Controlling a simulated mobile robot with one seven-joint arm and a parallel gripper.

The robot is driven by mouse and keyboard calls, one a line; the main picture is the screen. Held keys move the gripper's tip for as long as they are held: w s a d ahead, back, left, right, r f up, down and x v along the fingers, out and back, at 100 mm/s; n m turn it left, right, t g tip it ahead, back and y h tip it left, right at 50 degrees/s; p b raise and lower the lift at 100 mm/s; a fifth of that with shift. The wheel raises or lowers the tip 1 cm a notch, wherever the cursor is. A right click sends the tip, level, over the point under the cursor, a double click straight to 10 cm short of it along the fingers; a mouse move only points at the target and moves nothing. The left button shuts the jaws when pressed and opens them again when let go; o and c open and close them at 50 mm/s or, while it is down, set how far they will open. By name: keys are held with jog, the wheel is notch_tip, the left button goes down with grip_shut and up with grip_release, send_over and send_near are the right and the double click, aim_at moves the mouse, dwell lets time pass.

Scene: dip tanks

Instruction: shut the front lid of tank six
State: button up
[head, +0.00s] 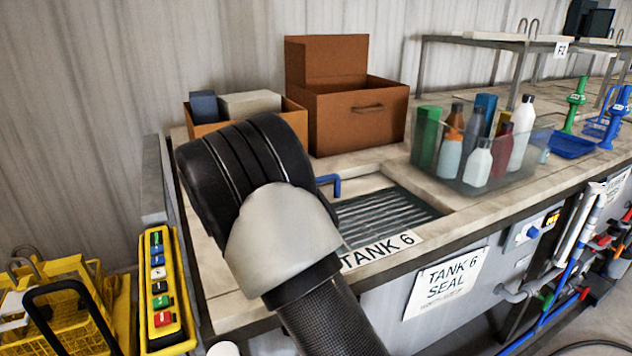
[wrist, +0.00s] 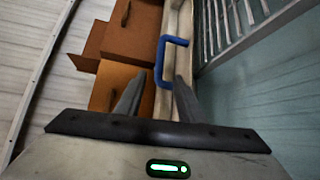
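Tank six (head: 385,250) is a sunken opening in the worktop with a "TANK 6" label on its front edge. Its dark, ribbed inside shows, so the opening is at least partly uncovered. A blue bar handle (head: 329,180) stands at the opening's back left, partly behind my arm; I cannot make out the lid panel itself. In the wrist view the blue handle (wrist: 176,41) is just ahead of my gripper (wrist: 161,78). The fingers are apart, with the handle's lower end appearing between the tips. Contact cannot be told. My arm hides the gripper in the head view.
Brown boxes (head: 352,115) stand behind the tank. A clear bin of bottles (head: 480,165) sits to its right. A yellow button panel (head: 164,290) and a yellow basket (head: 60,310) are at lower left. Pipes and valves (head: 575,265) run along the front right.

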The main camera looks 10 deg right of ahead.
jog(key=p+x, duration=0.2)
jog(key=x, duration=1.4)
jog(key=shift+w+d, duration=0.15)
jog(key=shift+d, duration=0.05)
grip_shut()
